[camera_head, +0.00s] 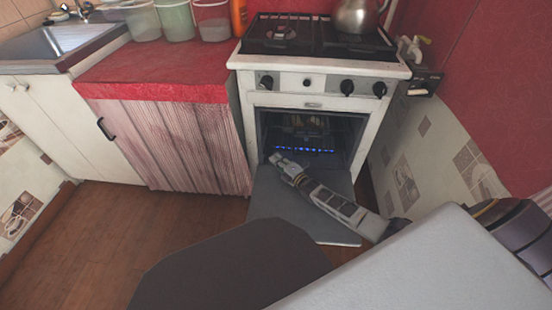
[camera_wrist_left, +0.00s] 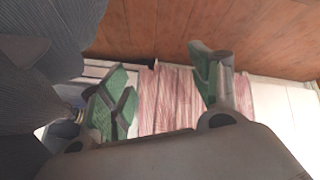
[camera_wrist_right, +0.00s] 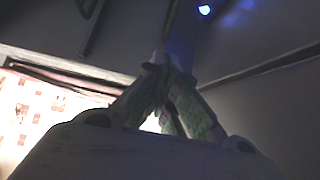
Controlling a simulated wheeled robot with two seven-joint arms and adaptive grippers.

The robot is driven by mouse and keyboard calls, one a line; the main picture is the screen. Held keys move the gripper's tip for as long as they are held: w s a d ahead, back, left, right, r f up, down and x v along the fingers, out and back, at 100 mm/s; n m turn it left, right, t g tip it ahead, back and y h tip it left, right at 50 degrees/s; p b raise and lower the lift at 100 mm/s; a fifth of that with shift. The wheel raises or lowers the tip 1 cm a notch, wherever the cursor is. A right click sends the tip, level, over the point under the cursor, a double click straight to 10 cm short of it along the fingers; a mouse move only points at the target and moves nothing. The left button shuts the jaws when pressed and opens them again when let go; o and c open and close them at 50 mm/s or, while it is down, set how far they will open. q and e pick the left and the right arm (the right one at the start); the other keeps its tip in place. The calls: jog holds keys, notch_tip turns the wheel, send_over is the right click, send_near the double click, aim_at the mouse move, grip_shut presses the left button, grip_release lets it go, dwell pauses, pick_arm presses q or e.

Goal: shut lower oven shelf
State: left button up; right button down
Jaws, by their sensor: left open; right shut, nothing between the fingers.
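The white oven (camera_head: 258,110) stands at the back with its grey door (camera_head: 268,205) folded down and open. Inside the dark cavity, a dim rack (camera_head: 308,133) shows above a row of blue lights (camera_head: 318,150). I cannot tell how far any shelf sticks out. My right gripper (camera_head: 275,158) is over the open door, at the mouth of the cavity. It is shut and empty; its fingers meet in the right wrist view (camera_wrist_right: 167,65). My left gripper (camera_wrist_left: 162,80) is open and empty in its wrist view, with the striped curtain beyond it. It is not in the head view.
A steel kettle (camera_head: 356,16) stands on the stove top above the knobs. A red counter (camera_head: 150,72) with a striped curtain (camera_head: 185,145) is left of the oven. A patterned wall (camera_head: 430,150) is close on the right. Wooden floor (camera_head: 110,220) is clear at left.

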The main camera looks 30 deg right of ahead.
jog(key=shift+s+d+r, duration=0.1)
jog(key=shift+s, duration=0.3)
jog(key=shift+s+d+p, duration=0.15)
jog(key=shift+s+p, duration=0.35)
jog(key=shift+s, duration=0.15)
jog(key=p+v, duration=0.1)
jog(key=v, duration=0.3)
jog(key=shift+s+p, duration=0.15)
jog(key=shift+p, duration=0.25)
pick_arm(q)
notch_tip(320, 180, up, 7)
jog(key=a+g+y, duration=0.1)
jog(key=shift+w+a+r+m+p, duration=0.2)
jog(key=shift+m+p, duration=0.2)
pick_arm(e)
jog(key=shift+v, duration=1.35)
